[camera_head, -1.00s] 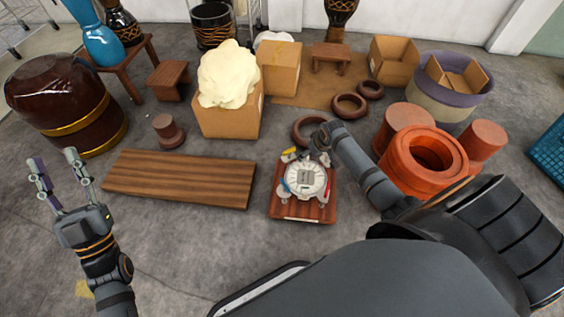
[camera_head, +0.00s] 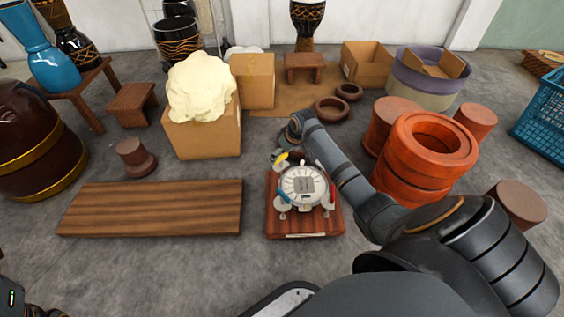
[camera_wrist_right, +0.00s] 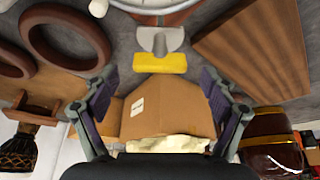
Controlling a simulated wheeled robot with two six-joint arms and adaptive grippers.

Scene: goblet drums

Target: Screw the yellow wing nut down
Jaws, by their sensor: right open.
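The yellow wing nut (camera_head: 282,157) is at the far left edge of a round white drum head (camera_head: 301,186) on a small reddish-brown board (camera_head: 303,227). In the right wrist view the yellow wing nut (camera_wrist_right: 173,63) sits at the end of a grey metal tab. My right gripper (camera_head: 287,141) is just behind the nut, its fingers largely hidden by the wrist in the head view. In the wrist view its fingers are spread wide, with the nut ahead of the gap and apart from both. Only a piece of my left gripper's body (camera_head: 11,297) shows at the lower left; its fingers are out of frame.
A blue wing nut (camera_head: 283,194) and a red one (camera_head: 332,193) are on the drum's near side. A long plank (camera_head: 150,208) lies to the left. Orange rings (camera_head: 425,150) stand right of my arm. A cardboard box (camera_head: 203,139) is behind; bare floor lies in front.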

